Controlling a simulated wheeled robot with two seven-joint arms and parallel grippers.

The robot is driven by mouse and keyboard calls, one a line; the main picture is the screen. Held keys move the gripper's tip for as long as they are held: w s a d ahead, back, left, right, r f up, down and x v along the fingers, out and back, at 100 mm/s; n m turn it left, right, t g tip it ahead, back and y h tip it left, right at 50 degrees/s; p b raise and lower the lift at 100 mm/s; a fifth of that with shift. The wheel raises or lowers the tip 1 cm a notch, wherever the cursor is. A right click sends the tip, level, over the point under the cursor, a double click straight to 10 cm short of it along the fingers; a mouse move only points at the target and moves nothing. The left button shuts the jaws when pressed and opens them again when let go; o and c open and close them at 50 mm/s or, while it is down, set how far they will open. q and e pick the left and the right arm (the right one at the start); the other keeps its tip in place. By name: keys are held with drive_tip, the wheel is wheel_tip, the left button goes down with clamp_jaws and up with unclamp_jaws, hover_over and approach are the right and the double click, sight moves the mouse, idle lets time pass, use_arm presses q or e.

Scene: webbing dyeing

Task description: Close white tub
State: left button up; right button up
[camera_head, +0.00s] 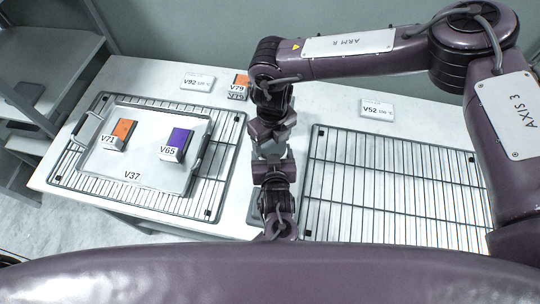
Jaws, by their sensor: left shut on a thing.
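No tub can be clearly made out as such. A small grey-white piece (269,149) shows between my two grippers, in the middle of the view, and is mostly covered by them. My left gripper (271,164) comes up from the bottom, below my large purple arm link, and is shut on this piece. My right gripper (268,136) comes down from above, close to or touching the same piece. Its fingers are too small and overlapped to tell open from shut. Whether the piece is the white tub or its lid I cannot tell.
On the left, a grey tray (133,173) labelled V37 lies on a wire rack (225,158), holding an orange block (122,129) and a purple block (179,139). Another orange block (241,80) stands behind. The right wire rack (400,180), near label V52 (377,109), is empty.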

drive_tip(key=shift+c, duration=1.3)
drive_tip(key=o, duration=1.2)
drive_tip(key=shift+c, duration=0.2)
wheel_tip(320, 180, up, 12)
use_arm(q)
drive_tip(key=o, duration=1.9)
drive_tip(key=shift+o, duration=0.2)
drive_tip(key=b+v, duration=0.1)
drive_tip(key=v, duration=0.5)
drive_tip(key=shift+s, duration=0.4)
drive_tip(key=shift+s+r+b, duration=0.3)
drive_tip(key=shift+s+r, duration=0.05)
drive_tip(key=shift+s, duration=0.1)
use_arm(e)
drive_tip(key=shift+f, duration=0.8)
